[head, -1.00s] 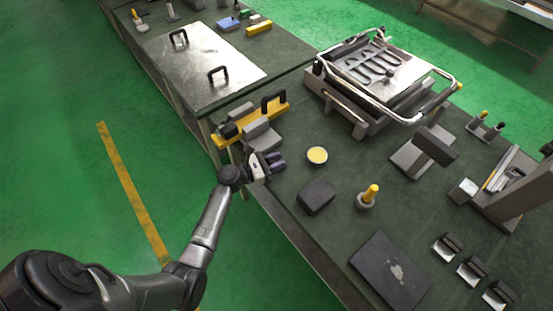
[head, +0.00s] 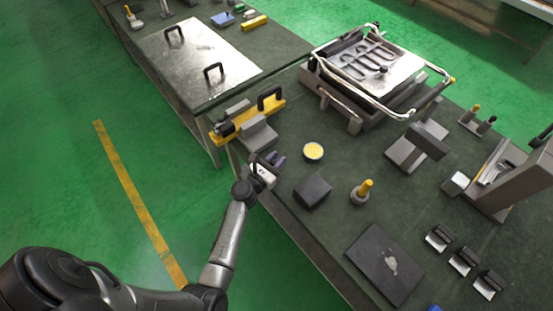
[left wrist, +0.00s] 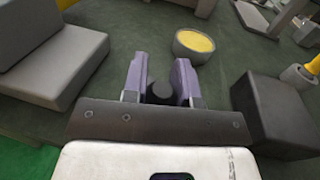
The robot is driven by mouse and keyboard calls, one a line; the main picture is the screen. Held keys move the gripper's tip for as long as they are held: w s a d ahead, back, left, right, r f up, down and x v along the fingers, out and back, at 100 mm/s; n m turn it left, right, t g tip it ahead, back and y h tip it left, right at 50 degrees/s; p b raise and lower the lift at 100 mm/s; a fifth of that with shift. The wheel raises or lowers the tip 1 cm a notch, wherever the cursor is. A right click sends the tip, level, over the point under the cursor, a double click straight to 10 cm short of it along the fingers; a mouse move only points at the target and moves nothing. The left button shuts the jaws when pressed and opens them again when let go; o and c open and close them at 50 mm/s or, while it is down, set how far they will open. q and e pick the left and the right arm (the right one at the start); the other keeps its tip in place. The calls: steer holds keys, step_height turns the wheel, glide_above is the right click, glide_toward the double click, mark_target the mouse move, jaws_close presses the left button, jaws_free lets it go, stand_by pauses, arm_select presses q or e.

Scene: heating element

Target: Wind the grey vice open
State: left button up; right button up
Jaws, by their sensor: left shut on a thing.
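The grey vice (head: 262,137) stands at the left edge of the dark green bench, beside a yellow bar with a black handle (head: 270,97). Its stepped grey blocks show at the left of the left wrist view (left wrist: 55,65). My left gripper (head: 276,160) is just in front of the vice, low over the bench edge. In the left wrist view its purple fingers (left wrist: 160,80) are shut on a dark round knob (left wrist: 160,93). The fingers hide the knob's sides, and what it joins to is not visible. My right gripper is not in view.
A yellow-filled round dish (head: 313,152) and a dark block (head: 312,191) stand close to the right of my left gripper. A yellow-topped peg (head: 363,190) and a dark plate (head: 385,265) lie further right. A chrome-railed grey unit (head: 370,70) stands behind.

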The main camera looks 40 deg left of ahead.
arm_select(q)
steer(key=o, duration=0.9)
